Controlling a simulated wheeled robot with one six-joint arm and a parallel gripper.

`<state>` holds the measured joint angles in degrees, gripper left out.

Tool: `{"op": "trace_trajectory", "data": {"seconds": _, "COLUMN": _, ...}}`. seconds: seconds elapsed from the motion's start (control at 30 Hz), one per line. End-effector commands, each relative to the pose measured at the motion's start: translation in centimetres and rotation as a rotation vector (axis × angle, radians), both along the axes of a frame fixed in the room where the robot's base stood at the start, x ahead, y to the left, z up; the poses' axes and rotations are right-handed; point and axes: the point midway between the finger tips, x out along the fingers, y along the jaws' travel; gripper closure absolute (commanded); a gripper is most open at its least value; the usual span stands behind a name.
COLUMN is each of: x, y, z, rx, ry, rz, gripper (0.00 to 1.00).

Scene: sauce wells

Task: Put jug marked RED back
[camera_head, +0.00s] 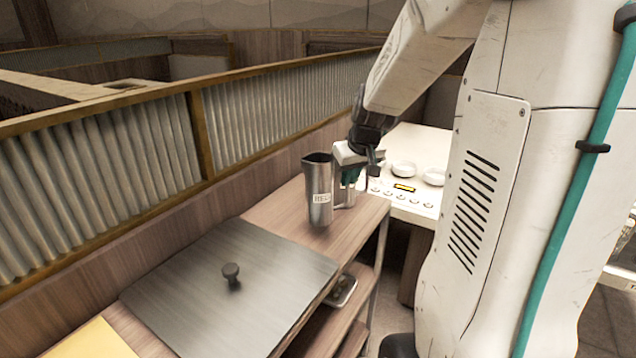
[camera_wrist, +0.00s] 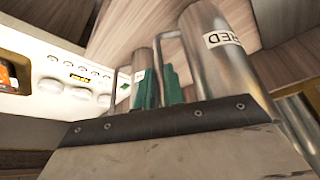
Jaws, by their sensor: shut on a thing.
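The jug marked RED (camera_head: 319,208) is a tall metal jug with a white label. It is upright at the far end of the wooden counter, and its base looks at or very near the top. In the wrist view the jug (camera_wrist: 222,75) rises at right, with its label at the top and its handle toward my fingers. My gripper (camera_head: 350,175) is beside the jug, on its right. Its green fingers (camera_wrist: 160,88) are closed around the handle. I cannot tell whether the base touches the counter.
Another metal vessel (camera_wrist: 142,62) with a small label stands behind my fingers. A flat metal lid (camera_head: 270,265) with a dark knob covers the near counter (camera_head: 350,232). A white unit (camera_head: 420,150) with round wells and dials stands beyond. A corrugated partition (camera_head: 270,110) runs along the left.

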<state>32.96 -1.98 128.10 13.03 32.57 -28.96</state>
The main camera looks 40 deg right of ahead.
Motion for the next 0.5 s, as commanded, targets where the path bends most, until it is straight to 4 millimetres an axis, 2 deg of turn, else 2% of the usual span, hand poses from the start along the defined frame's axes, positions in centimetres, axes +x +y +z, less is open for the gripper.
{"op": "trace_trajectory", "data": {"seconds": 0.1, "x": 1.2, "y": -0.8, "z": -0.1, "rx": 0.000, "ry": 0.000, "rz": 0.000, "gripper": 1.00}}
{"op": "trace_trajectory", "data": {"seconds": 0.23, "x": 1.4, "y": -1.0, "z": -0.5, "rx": 0.000, "ry": 0.000, "rz": 0.000, "gripper": 1.00}}
{"op": "trace_trajectory", "data": {"seconds": 0.5, "x": 1.4, "y": -1.0, "z": -3.6, "rx": 0.002, "ry": 0.001, "rz": -0.001, "gripper": 1.00}}
